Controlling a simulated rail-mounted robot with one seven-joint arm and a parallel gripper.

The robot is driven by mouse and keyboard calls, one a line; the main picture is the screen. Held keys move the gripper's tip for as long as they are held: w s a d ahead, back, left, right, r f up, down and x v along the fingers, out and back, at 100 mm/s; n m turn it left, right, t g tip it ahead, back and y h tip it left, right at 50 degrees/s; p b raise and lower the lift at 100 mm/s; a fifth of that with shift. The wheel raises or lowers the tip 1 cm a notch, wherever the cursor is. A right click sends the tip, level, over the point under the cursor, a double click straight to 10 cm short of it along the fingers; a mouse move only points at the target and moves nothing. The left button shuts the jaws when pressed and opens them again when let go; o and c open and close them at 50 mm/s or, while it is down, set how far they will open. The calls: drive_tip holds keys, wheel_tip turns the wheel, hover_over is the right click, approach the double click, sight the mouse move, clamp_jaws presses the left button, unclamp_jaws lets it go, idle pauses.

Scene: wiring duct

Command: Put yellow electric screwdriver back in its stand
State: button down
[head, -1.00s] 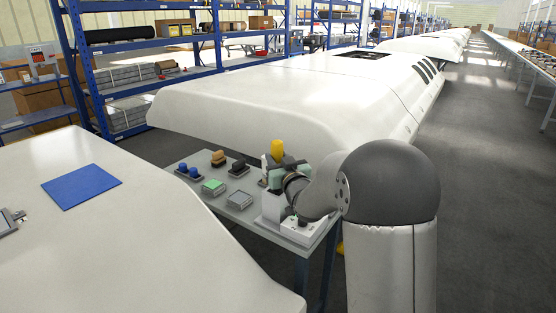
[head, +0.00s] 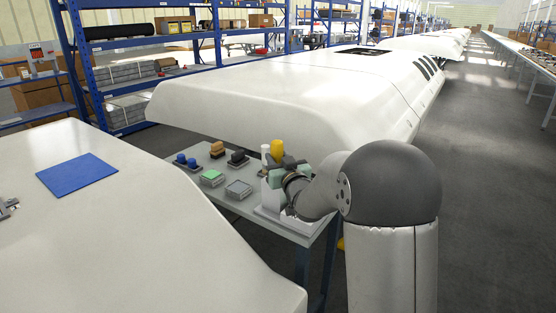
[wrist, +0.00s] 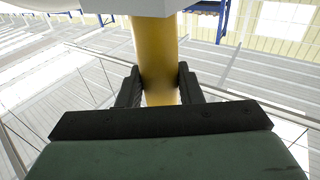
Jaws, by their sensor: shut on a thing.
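The yellow electric screwdriver (head: 277,147) shows in the head view as a yellow upright end above my gripper (head: 281,166). In the wrist view, its yellow body (wrist: 160,65) runs between the two black fingers (wrist: 159,87), which are shut on it. A pale grey block-like part (wrist: 165,6) lies at the top edge of the wrist view, at the far end of the yellow body. A white fixture (head: 266,194), possibly the stand, is on the small table just below and beside my gripper. My arm hides part of it, and I cannot tell whether the screwdriver touches it.
The small grey table (head: 222,202) also holds blue knobs (head: 186,161), a brown-topped item (head: 217,149), a black-topped item (head: 238,157), a green-topped block (head: 212,177) and a grey block (head: 239,188). Large white shells stand at left (head: 150,220) and behind (head: 290,100).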

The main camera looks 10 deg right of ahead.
drive_tip(key=shift+r, duration=0.1)
drive_tip(key=c, duration=0.9)
unclamp_jaws()
drive_tip(key=s+d, duration=0.1)
drive_tip(key=s, duration=0.4)
drive_tip(key=s+d+f+b, duration=0.1)
drive_tip(key=s, duration=1.1)
drive_tip(key=shift+d+f, duration=0.3)
drive_tip(key=shift+d, duration=0.1)
drive_tip(key=s+a+g+h+p, duration=0.1)
drive_tip(key=s+g+p, duration=0.3)
drive_tip(key=s, duration=0.5)
drive_tip(key=s+a+m+g+h+p, duration=0.1)
drive_tip(key=s+g+p, duration=0.4)
drive_tip(key=s+g, duration=0.3)
drive_tip(key=s+a+g+h+p, duration=0.1)
drive_tip(key=s+g+p, duration=0.3)
drive_tip(key=s, duration=0.5)
drive_tip(key=shift+s+a+g, duration=0.4)
drive_tip(key=shift+a+g, duration=0.2)
drive_tip(key=shift+g, duration=0.6)
